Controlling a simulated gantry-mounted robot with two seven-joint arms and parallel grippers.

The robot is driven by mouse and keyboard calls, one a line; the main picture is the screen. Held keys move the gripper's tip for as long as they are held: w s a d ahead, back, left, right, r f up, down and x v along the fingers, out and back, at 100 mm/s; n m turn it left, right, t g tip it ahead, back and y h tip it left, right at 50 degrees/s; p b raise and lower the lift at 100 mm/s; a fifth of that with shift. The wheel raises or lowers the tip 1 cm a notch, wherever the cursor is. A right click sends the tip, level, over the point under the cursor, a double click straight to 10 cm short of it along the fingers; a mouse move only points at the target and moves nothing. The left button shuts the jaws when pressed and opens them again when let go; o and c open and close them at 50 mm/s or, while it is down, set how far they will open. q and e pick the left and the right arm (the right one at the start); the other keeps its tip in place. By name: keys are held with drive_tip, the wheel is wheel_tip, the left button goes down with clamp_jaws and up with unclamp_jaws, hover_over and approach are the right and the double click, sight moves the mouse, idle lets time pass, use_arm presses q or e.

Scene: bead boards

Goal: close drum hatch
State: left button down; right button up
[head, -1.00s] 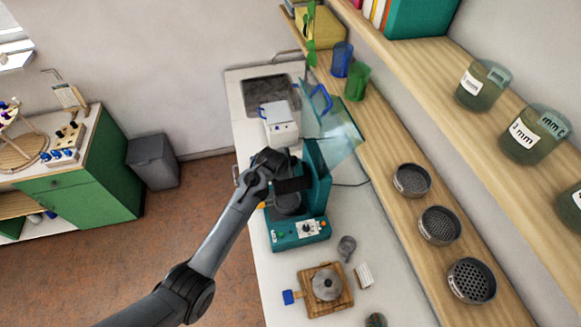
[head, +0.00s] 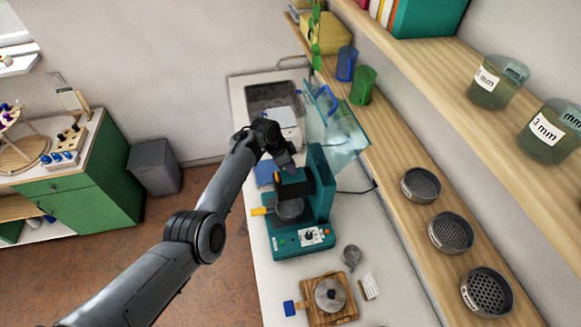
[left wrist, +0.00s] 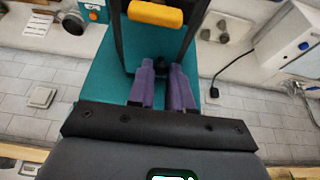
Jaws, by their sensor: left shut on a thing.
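The teal drum machine (head: 322,185) stands on the white counter. Its grey drum (head: 290,209) sits under a black piece (head: 294,188), and an orange handle (head: 261,211) sticks out to the left. My left gripper (head: 285,162) is just behind the drum, beside the teal column. In the left wrist view, its purple fingers (left wrist: 162,80) are shut on a small black knob (left wrist: 161,64). A black frame and a yellow-orange grip (left wrist: 156,13) lie beyond them. I cannot tell for sure which part is the hatch. My right gripper is not in view.
A clear panel (head: 340,135) stands up behind the machine, near a white box (head: 284,122) and the sink. A wooden block with a round grey piece (head: 331,295) and a small grey scoop (head: 351,255) lie in front. Shelves with sieves run along the right.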

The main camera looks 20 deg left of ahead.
use_arm(q)
drive_tip(key=shift+f, duration=0.15)
drive_tip(key=c, duration=1)
unclamp_jaws()
drive_tip(key=shift+c, duration=0.2)
drive_tip(key=shift+s+a+r, duration=0.1)
drive_tip(key=shift+a+r, duration=0.05)
drive_tip(key=shift+r, duration=0.5)
drive_tip(key=v, duration=0.9)
drive_tip(key=shift+a+r, duration=0.15)
drive_tip(key=shift+r, duration=0.1)
drive_tip(key=shift+s+f, duration=0.1)
drive_tip(key=shift+s, duration=0.05)
